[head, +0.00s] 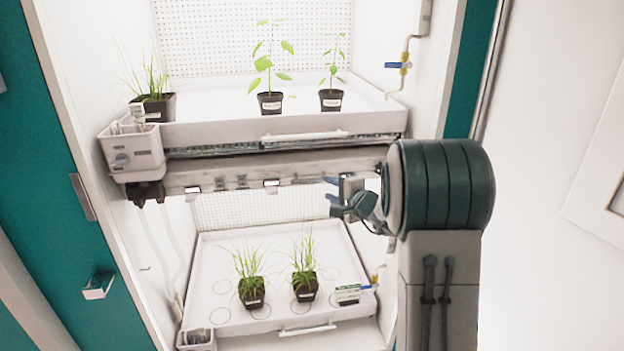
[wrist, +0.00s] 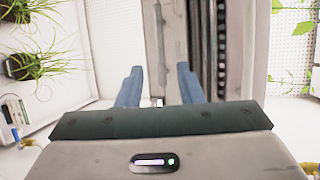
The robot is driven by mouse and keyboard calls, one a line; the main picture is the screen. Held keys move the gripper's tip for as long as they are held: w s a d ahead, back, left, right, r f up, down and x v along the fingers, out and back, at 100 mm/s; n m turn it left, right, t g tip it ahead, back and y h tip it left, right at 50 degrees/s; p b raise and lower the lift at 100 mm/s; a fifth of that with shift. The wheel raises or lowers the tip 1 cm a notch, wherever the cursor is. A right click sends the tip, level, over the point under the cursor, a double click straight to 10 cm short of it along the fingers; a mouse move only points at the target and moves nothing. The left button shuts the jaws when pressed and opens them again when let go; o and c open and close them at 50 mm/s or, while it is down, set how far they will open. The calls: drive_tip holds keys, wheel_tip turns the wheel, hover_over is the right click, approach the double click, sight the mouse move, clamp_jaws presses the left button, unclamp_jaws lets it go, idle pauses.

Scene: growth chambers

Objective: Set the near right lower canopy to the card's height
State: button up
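The lower canopy (head: 225,176) is a long pale bar under the upper tray, with small white tabs along its lower edge. In the wrist view it (wrist: 173,40) runs up the middle of the picture. My gripper (head: 331,189) is at the bar's right part, its two blue fingers apart. In the wrist view my gripper (wrist: 159,82) is open, and a small pale piece shows between the fingers; I cannot tell if they touch it. A white and green card (head: 347,293) stands at the lower tray's right front; its writing is too small to read.
The upper tray (head: 215,132) holds several potted plants. The lower tray (head: 215,262) holds two grassy pots (head: 251,291) and printed circles. A white caddy (head: 135,152) hangs at the upper left. The chamber's side walls and my arm bound the right side.

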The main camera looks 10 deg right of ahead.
sight(314, 181)
drive_tip(key=p+x, duration=0.2)
drive_tip(key=x, duration=0.8)
drive_tip(key=shift+f, duration=0.1)
clamp_jaws()
